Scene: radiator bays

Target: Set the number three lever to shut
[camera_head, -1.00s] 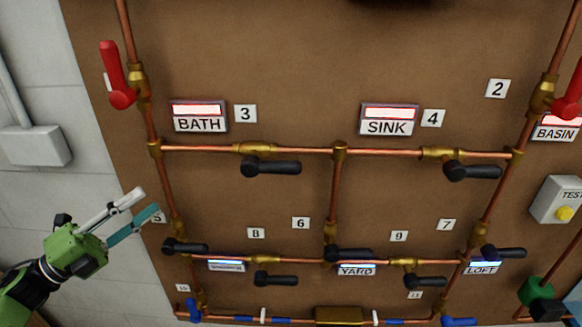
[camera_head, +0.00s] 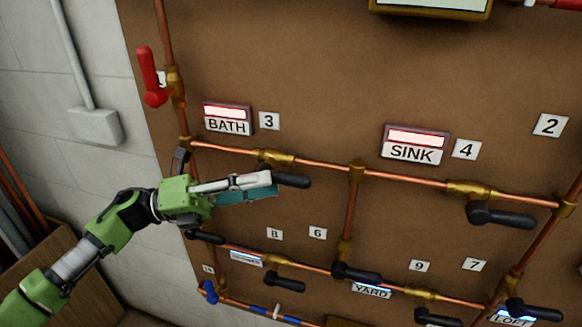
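The number three lever (camera_head: 293,181) is a black handle under the brass valve (camera_head: 276,158) on the upper copper pipe. It points right, roughly along the pipe. The number 3 plate (camera_head: 269,120) is above it, beside the lit BATH sign (camera_head: 228,118). My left gripper (camera_head: 272,186) comes in from the left, with one pale finger and one teal finger. Its fingertips overlap the lever's left part in the picture and hide its pivot end. The fingers overlap, so their gap and any contact cannot be told. My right gripper is not in view.
The number four lever (camera_head: 500,215) is on the same pipe at the right. Below are more black levers, such as one (camera_head: 356,273) above the YARD sign. A red lever (camera_head: 152,77) is at upper left. The board between the upper and lower pipes is mostly bare.

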